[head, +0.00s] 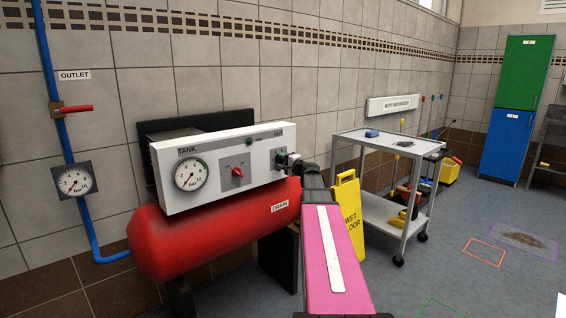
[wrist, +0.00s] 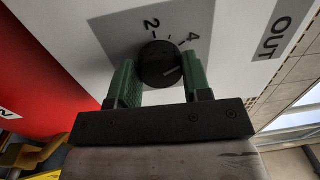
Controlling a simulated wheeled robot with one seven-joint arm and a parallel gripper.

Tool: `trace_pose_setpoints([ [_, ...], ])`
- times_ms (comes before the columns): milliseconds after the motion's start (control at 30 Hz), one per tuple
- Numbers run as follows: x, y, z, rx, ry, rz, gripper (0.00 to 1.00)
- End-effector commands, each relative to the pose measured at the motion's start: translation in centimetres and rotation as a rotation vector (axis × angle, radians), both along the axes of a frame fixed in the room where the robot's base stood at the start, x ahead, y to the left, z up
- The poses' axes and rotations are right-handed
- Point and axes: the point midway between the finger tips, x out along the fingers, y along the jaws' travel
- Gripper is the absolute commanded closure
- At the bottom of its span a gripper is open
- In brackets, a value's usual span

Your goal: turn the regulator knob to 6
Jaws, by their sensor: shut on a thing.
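The regulator knob (wrist: 158,63) is round and black, on the white panel (wrist: 110,22) below the OUT label. The numbers 2 and 4 show on the grey dial around it, and a pale mark on the knob is too small to read surely. My gripper (wrist: 163,74) is shut on the knob, one green finger on each side. In the head view my gripper (head: 286,158) is at the right end of the panel, in front of the knob, which is mostly hidden there. The 6 is not visible.
The panel also carries a tank gauge (head: 190,174) and a red switch (head: 237,172). The red tank (head: 190,240) lies below. A yellow wet floor sign (head: 348,210) and a grey trolley (head: 372,140) stand at the right, near my arm.

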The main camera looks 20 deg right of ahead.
Motion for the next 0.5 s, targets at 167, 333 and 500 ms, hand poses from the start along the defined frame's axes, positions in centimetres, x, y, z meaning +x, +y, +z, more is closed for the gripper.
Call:
trace_pose_setpoints([
  [167, -0.08, 0.00, -0.04, 0.155, 0.058, -0.001, 0.79],
  [333, -0.09, 0.00, -0.04, 0.307, 0.113, -0.002, 0.79],
  [500, -0.09, 0.00, -0.03, 0.458, 0.168, -0.002, 0.79],
])
